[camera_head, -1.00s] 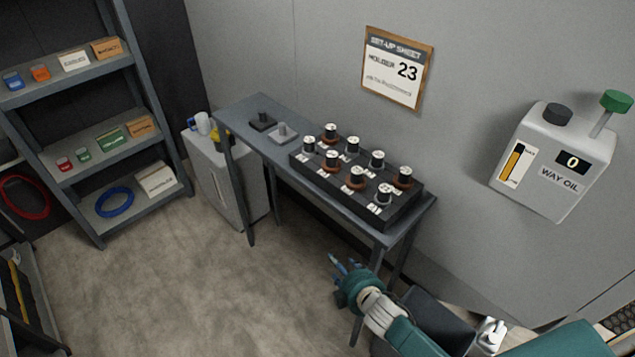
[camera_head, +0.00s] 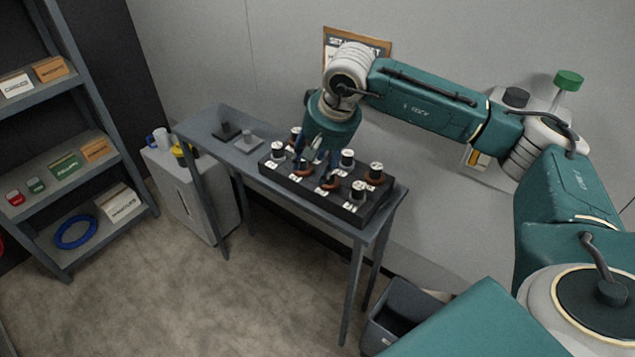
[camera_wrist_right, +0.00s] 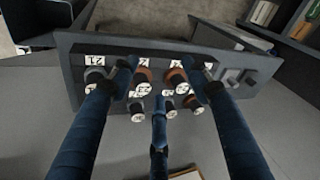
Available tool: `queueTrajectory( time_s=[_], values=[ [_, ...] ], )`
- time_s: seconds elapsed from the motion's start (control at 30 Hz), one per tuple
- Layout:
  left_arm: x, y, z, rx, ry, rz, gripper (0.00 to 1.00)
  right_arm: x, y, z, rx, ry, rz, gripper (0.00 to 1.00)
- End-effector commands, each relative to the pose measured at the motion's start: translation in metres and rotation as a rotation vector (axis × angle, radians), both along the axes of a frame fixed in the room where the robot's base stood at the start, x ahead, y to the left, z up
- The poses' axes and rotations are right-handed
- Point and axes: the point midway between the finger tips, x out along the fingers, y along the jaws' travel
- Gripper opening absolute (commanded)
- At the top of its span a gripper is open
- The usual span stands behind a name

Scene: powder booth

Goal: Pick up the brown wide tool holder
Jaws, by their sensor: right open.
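Several brown-collared tool holders and several grey ones stand upright in two rows in a dark rack (camera_head: 310,193). In the head view, front-row brown holders show at the middle (camera_head: 328,183) and left of it (camera_head: 303,167), and another brown one at the back right (camera_head: 375,174). I cannot tell which is the wide one. My right gripper (camera_head: 316,152) is open, pointing down over the rack's middle. In the right wrist view its fingers (camera_wrist_right: 158,82) spread around two brown holders, one left (camera_wrist_right: 142,82) and one right (camera_wrist_right: 175,77); contact is unclear. The left gripper is not in view.
The rack stands on a narrow grey table (camera_head: 205,122) against the wall. Two small fixtures (camera_head: 227,131) sit on its left part. A white cabinet (camera_head: 195,195) stands left, a dark bin (camera_head: 400,310) below right. My right arm partly covers the wall sheet (camera_head: 385,45) and oil tank.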

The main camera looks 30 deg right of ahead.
Motion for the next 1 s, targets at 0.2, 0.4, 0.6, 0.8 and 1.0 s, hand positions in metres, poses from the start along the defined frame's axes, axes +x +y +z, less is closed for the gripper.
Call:
queueTrajectory(
  time_s=[0.2, 0.4, 0.6, 0.8, 1.0],
  values=[
    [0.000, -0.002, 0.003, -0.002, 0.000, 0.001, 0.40, -0.003, -0.062, 0.021, -0.219, -0.011, 0.031, 0.47],
    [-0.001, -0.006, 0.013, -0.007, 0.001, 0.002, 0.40, 0.008, -0.066, -0.007, -0.222, -0.008, 0.031, 0.47],
    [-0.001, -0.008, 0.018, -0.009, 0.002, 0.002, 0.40, 0.015, -0.068, -0.025, -0.219, -0.011, 0.032, 0.47],
    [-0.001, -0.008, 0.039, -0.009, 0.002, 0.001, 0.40, 0.022, -0.067, -0.045, -0.218, -0.007, 0.031, 0.47],
    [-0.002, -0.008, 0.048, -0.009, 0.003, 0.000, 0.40, 0.032, -0.069, -0.071, -0.216, -0.010, 0.031, 0.47]
  ],
)
